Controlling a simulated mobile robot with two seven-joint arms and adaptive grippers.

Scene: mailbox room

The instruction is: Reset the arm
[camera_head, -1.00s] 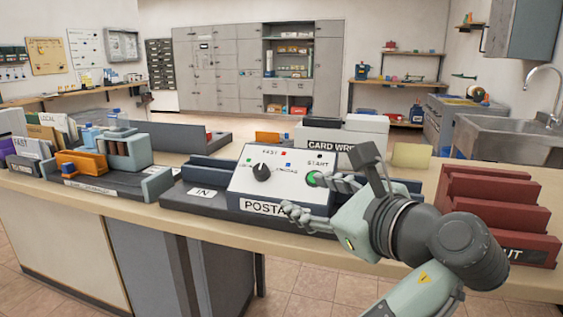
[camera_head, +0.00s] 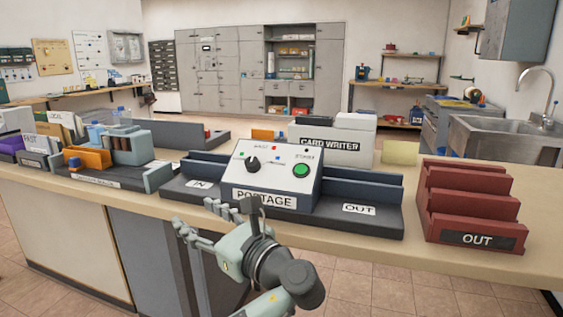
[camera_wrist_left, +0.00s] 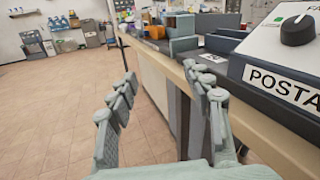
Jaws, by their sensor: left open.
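My left gripper (camera_head: 198,218) is open and empty in the head view, low in front of the counter edge and below the postage machine. In the left wrist view its two fingers (camera_wrist_left: 160,105) stand apart with floor and the counter front behind them. The postage machine (camera_head: 275,172) has a white sloped panel with a black knob (camera_head: 252,164) and a green button (camera_head: 301,171). The gripper is apart from the panel and button. My right gripper is not in view.
The counter (camera_head: 455,244) runs across the view. A red OUT rack (camera_head: 472,205) stands at right, a card writer (camera_head: 335,146) behind the machine. An IN tray (camera_head: 197,184) and an OUT tray (camera_head: 358,210) flank the machine. Open floor (camera_wrist_left: 60,115) lies beyond the gripper.

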